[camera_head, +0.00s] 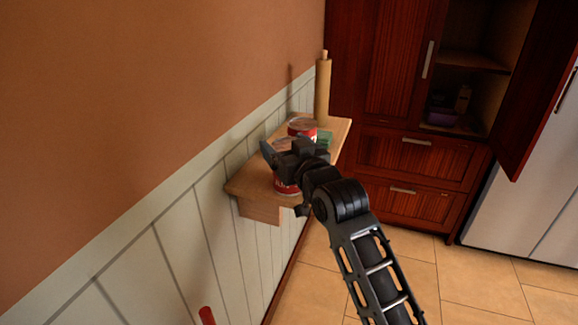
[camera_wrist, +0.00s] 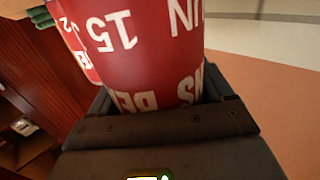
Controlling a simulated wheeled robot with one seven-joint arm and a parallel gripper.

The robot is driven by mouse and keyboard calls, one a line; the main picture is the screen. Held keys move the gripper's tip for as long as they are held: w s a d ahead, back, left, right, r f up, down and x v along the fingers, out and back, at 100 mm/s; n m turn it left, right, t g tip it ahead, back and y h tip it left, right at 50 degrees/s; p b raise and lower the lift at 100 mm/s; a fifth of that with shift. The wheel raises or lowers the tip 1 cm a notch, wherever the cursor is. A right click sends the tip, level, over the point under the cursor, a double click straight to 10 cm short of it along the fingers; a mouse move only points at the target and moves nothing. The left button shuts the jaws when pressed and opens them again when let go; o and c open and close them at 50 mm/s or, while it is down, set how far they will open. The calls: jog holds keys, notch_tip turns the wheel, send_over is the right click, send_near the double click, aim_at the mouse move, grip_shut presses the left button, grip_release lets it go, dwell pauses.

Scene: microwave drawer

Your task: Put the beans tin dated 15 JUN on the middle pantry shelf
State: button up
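A red tin (camera_wrist: 140,45) fills the middle of the wrist view, with white lettering upside down that reads "15", part of "JUN" and part of "BEANS". In the head view this tin (camera_head: 286,187) is on or just above the near part of the wooden wall shelf, partly hidden by my gripper (camera_head: 283,155). My gripper's fingers lie on both sides of the tin; I cannot tell whether they press on it. A second red tin (camera_head: 302,128) stands farther along the shelf; it also shows in the wrist view (camera_wrist: 75,45). Its date is not readable. The pantry shelf (camera_head: 475,62) is in the open cupboard.
The wooden wall shelf (camera_head: 247,188) also bears a rolling-pin-like wooden cylinder (camera_head: 323,90) and a green item (camera_head: 325,138). The open cupboard door (camera_head: 537,95) stands out at the right. A purple item (camera_head: 443,115) sits low in the cupboard. The tiled floor (camera_head: 440,270) is clear.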

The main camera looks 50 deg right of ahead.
jog(key=c, duration=0.9)
jog(key=shift+c, duration=0.7)
jog(key=shift+r, duration=0.1)
jog(key=shift+r, duration=0.1)
